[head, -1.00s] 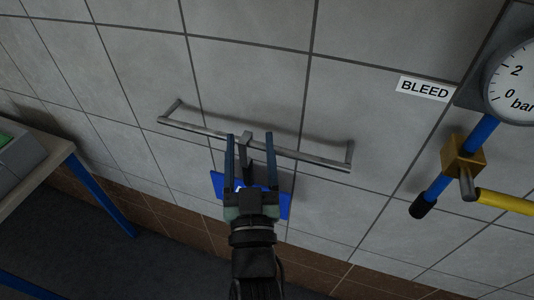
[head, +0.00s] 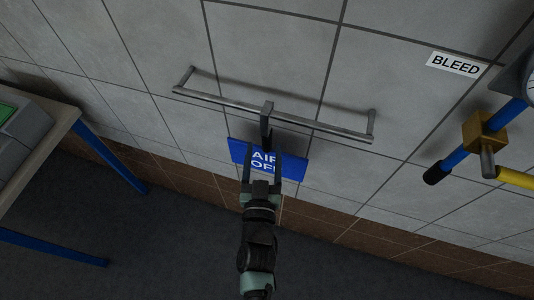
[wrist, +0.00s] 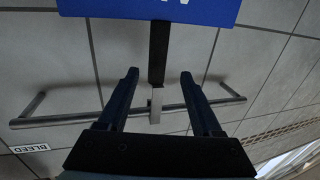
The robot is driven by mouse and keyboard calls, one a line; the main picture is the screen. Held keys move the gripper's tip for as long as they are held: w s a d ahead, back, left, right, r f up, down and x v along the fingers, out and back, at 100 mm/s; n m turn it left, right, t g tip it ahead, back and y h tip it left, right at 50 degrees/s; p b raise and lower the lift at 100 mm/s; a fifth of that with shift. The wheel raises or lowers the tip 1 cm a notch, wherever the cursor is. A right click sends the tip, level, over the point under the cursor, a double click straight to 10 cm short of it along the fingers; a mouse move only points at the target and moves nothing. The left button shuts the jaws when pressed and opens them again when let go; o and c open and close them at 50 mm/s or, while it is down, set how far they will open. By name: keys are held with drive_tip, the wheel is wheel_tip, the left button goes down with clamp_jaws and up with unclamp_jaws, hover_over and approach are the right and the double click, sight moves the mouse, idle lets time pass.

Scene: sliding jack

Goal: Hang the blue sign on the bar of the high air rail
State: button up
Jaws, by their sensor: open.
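The blue sign (head: 288,166), lettered "AIR OFF", hangs below the grey bar (head: 320,126) of the rail on the tiled wall. Its grey hook (head: 267,108) sits over the bar, and a dark stem joins hook and sign. My gripper (head: 262,158) is open and empty, in front of the sign and below the bar, hiding part of the lettering. In the wrist view the sign (wrist: 150,10) is at the top edge, and the stem and hook (wrist: 155,105) show between my open fingers (wrist: 160,78), apart from them.
A table with blue legs (head: 110,160) stands at the left. The floor between is clear.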

sight(267, 138)
drive_tip(key=shift+w+d+r+p, duration=0.1)
drive_tip(key=shift+w+r, duration=0.05)
drive_tip(key=shift+w, duration=0.75)
drive_tip(key=shift+w+d+r+p, duration=0.1)
drive_tip(key=shift+w+d+r, duration=0.05)
drive_tip(key=shift+w, duration=0.75)
drive_tip(key=shift+w+d+r+p, duration=0.1)
drive_tip(key=shift+w+r, duration=0.05)
drive_tip(key=shift+w, duration=0.75)
clamp_jaws()
